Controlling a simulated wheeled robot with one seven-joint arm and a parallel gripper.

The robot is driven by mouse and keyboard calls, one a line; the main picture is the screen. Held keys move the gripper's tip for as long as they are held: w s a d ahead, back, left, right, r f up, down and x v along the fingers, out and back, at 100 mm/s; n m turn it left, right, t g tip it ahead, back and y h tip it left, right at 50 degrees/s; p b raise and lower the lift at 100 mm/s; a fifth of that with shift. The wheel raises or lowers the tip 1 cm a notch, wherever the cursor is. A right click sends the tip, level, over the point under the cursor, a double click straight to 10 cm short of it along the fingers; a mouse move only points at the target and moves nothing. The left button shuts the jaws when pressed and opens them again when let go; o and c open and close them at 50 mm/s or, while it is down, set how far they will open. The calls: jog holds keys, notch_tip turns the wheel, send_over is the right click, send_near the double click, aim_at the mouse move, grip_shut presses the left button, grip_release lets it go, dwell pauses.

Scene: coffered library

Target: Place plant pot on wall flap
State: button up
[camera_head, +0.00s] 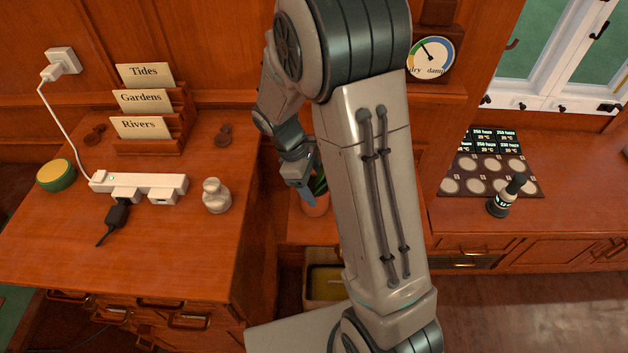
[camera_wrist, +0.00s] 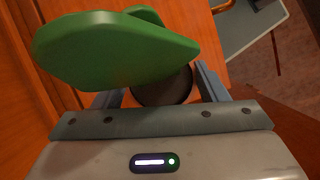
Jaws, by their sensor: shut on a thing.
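The plant pot (camera_head: 318,208) is a small terracotta pot with green leaves, partly hidden behind my arm. My gripper (camera_head: 303,192) is shut on it. In the wrist view its big green leaf (camera_wrist: 110,50) and dark soil (camera_wrist: 165,88) sit between my two fingers (camera_wrist: 160,92). The pot is over or at a wooden ledge (camera_head: 296,232) between the left desk and the right counter. This ledge may be the wall flap; I cannot tell for sure. Whether the pot's base touches it is hidden.
An open bin (camera_head: 325,288) is below.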

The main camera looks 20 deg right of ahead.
jog(key=shift+f, duration=0.15)
jog(key=o, duration=1.3)
jog(key=shift+o, duration=0.2)
jog(key=shift+v, duration=3.9)
jog(key=shift+d, duration=0.1)
